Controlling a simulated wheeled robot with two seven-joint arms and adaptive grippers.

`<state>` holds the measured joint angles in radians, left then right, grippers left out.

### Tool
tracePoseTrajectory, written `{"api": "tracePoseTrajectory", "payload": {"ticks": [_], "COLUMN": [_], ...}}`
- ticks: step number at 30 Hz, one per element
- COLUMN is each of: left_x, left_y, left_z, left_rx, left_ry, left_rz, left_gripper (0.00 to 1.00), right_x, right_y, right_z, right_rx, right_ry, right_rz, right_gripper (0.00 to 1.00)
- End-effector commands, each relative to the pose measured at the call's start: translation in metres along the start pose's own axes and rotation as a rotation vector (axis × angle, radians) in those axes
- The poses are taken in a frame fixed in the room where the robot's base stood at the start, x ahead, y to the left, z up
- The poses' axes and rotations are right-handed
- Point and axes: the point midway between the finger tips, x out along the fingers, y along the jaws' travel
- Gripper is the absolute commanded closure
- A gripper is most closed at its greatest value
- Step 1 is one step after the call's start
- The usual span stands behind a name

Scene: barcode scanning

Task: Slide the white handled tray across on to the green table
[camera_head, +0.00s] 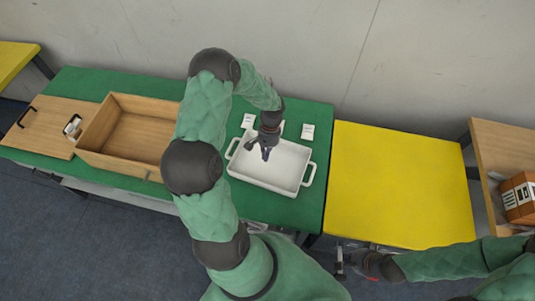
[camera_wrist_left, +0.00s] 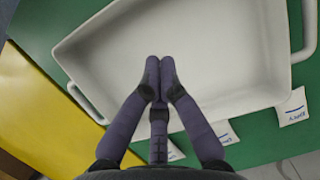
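The white handled tray (camera_head: 273,182) rests on the green table (camera_head: 256,208), towards its right end. Its two handles point left and right in the head view, and it looks empty. The tray (camera_wrist_left: 215,60) fills much of the left wrist view. My left gripper (camera_head: 266,152) reaches down over the tray's back part. In the left wrist view its fingertips (camera_wrist_left: 160,65) are together with nothing between them; whether they touch the tray floor is unclear. My right gripper (camera_head: 345,260) is low by the yellow table's front edge, away from the tray; its finger opening is unclear.
A yellow table (camera_head: 400,185) with a bare top adjoins on the right. A wooden box (camera_head: 125,150) and a wooden board (camera_head: 38,125) lie left on the green table. White cards (camera_head: 308,131) lie behind the tray. An orange box (camera_head: 520,197) is on the far-right wooden surface.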

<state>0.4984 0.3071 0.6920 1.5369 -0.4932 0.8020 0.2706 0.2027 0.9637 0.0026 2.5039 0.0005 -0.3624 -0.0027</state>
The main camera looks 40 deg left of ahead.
Motion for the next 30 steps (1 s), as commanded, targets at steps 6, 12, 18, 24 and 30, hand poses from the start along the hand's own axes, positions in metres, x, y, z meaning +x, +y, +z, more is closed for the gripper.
{"api": "tracePoseTrajectory", "payload": {"ticks": [6,12,18,24,30], "left_x": [0.045,0.073,0.078,0.081,0.081], "left_y": [0.0,0.0,0.0,0.001,0.001], "left_z": [0.0,0.007,0.03,0.038,0.038], "left_rx": [0.001,-0.001,0.0,0.001,0.0], "left_ry": [-0.004,0.0,0.0,0.001,0.001], "left_rz": [0.001,0.001,0.001,0.001,0.001], "left_gripper": [1.0,1.0,1.0,1.0,1.0], "right_x": [0.009,0.014,0.014,0.015,0.015], "right_y": [0.003,0.005,0.005,0.005,0.005], "right_z": [-0.001,-0.001,-0.001,-0.001,-0.001], "right_rx": [0.0,0.0,0.0,0.0,0.0], "right_ry": [0.001,0.001,0.001,0.001,0.001], "right_rz": [0.0,0.0,0.0,0.0,0.0], "right_gripper": [1.0,1.0,1.0,1.0,1.0]}}
